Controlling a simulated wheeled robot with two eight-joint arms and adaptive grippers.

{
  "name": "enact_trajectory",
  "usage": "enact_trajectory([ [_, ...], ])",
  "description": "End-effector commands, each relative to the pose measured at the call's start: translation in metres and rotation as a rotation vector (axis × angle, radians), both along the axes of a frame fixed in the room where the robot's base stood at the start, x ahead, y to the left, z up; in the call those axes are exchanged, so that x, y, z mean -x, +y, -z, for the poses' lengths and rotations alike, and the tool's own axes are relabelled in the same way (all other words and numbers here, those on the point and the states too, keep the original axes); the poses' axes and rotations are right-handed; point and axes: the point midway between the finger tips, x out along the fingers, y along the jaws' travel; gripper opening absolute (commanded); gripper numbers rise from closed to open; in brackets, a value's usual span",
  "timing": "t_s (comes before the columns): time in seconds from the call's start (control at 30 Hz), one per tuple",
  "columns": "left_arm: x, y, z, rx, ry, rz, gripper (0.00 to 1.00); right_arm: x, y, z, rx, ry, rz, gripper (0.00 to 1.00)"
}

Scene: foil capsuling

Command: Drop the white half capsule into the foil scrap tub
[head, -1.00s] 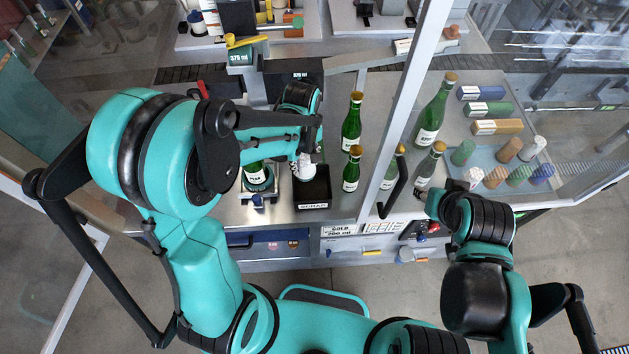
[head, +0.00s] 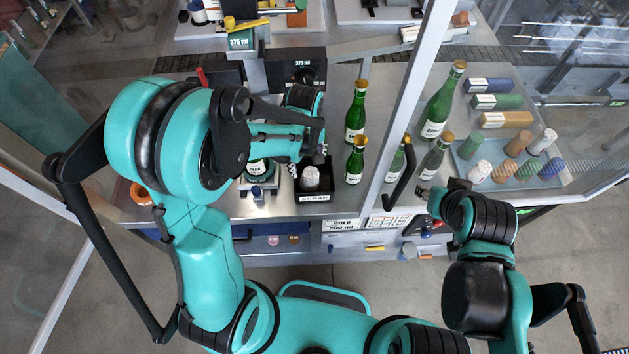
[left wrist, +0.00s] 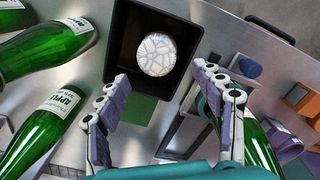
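The white half capsule (head: 310,179) shows a cracked, net-like pattern and stands inside the black scrap tub (head: 316,197) at the front of the bench. In the left wrist view the capsule (left wrist: 155,54) is a round disc within the dark walls of the tub (left wrist: 123,40). My left gripper (left wrist: 165,98) is open, its two fingers spread wide with nothing between them, just short of the tub in that view. In the head view my left gripper (head: 318,150) is right behind the capsule and partly hidden by my arm. My right gripper (head: 424,193) is small and far from the tub.
A bottle (head: 258,172) stands in a holder left of the tub. Green bottles (head: 356,110) stand to its right. A door frame post (head: 408,95) with a black handle (head: 400,172) lies between the arms. A tray (head: 520,183) of coloured capsules is at right.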

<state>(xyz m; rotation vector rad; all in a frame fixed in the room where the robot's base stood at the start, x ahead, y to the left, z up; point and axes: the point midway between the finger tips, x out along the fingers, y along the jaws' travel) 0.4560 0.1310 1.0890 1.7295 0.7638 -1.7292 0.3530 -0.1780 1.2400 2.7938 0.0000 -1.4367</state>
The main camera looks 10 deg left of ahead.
Motion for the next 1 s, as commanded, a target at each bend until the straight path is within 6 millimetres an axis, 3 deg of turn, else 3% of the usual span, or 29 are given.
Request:
enact_trajectory([
  [0.27, 0.000, 0.000, -0.005, 0.000, 0.000, 0.000, 0.67, 0.000, 0.000, 0.000, 0.000, 0.000, 0.000, 0.40],
  [0.73, 0.001, 0.000, -0.096, 0.000, 0.000, 0.000, 0.67, 0.000, 0.000, 0.000, 0.000, 0.000, 0.000, 0.40],
  [1.0, 0.000, 0.000, -0.120, 0.000, 0.000, 0.000, 0.67, 0.000, 0.000, 0.000, 0.000, 0.000, 0.000, 0.40],
])
